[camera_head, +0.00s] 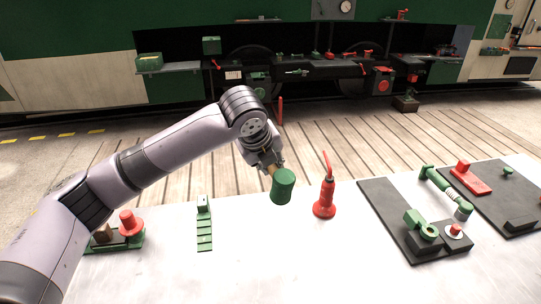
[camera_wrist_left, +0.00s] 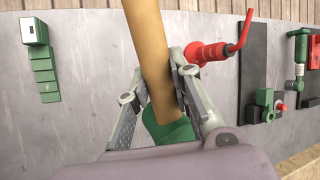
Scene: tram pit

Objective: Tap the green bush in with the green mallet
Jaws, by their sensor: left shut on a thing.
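My left gripper (camera_head: 268,168) is shut on the wooden handle of the green mallet (camera_head: 283,187) and holds it above the white table, left of the red bottle-shaped tool. In the left wrist view the fingers (camera_wrist_left: 155,78) close around the handle (camera_wrist_left: 148,42); the green head (camera_wrist_left: 168,130) shows partly behind them. A green block with a ring-shaped part (camera_head: 429,232), probably the green bush in its seat, is on the dark plate at the right, apart from the mallet. It also shows in the wrist view (camera_wrist_left: 264,98). How deep the bush sits I cannot tell. My right gripper is not in view.
A red bottle-shaped tool with a lever (camera_head: 325,195) stands near the mallet. A green stepped piece (camera_head: 204,225) lies left. The table's front middle (camera_head: 290,260) is clear.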

